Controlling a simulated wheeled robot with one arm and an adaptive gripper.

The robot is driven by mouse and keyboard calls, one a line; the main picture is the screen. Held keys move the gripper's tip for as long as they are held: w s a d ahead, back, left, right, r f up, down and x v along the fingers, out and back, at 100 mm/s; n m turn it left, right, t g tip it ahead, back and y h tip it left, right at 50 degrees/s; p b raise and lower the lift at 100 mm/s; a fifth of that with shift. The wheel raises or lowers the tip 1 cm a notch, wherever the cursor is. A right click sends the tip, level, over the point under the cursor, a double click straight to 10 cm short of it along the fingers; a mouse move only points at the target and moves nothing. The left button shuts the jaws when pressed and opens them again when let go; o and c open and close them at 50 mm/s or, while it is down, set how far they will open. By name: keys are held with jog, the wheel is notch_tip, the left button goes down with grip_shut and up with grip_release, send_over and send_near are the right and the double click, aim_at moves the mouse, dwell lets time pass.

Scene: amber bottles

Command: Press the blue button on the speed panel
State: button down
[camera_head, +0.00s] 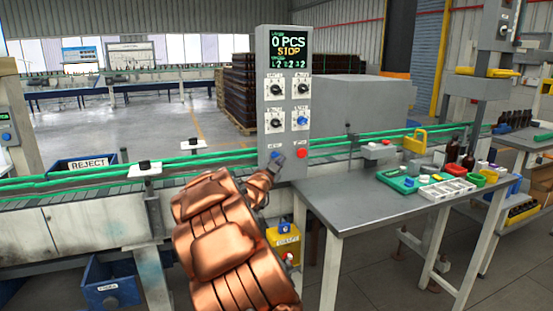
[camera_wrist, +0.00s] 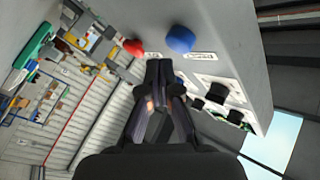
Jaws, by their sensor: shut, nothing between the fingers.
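The speed panel (camera_head: 269,95) is a grey upright box with a lit screen reading 0 PCS and STOP. Its blue button (camera_wrist: 180,39) is a round dome in the wrist view, beside a red button (camera_wrist: 134,47). The red button (camera_head: 302,153) also shows clearly in the head view. My gripper (camera_wrist: 158,65) is shut and empty, its tips close to the panel face, just below the two buttons in the wrist picture. I cannot tell whether the tips touch the panel. In the head view my copper arm and gripper partly cover the blue button's area.
Several dark knobs (camera_head: 275,90) sit higher on the panel. A grey table (camera_head: 350,205) with a green tray and bottles stands to the right. A conveyor with green rails (camera_head: 100,176) runs behind, with a blue REJECT bin (camera_head: 60,167) at left.

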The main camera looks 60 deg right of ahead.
jog(key=s+a+b, duration=0.1)
jog(key=s+b, duration=0.1)
jog(key=s+a+b, duration=0.1)
jog(key=s, duration=0.1)
jog(key=shift+a, duration=0.35)
dwell(0.8)
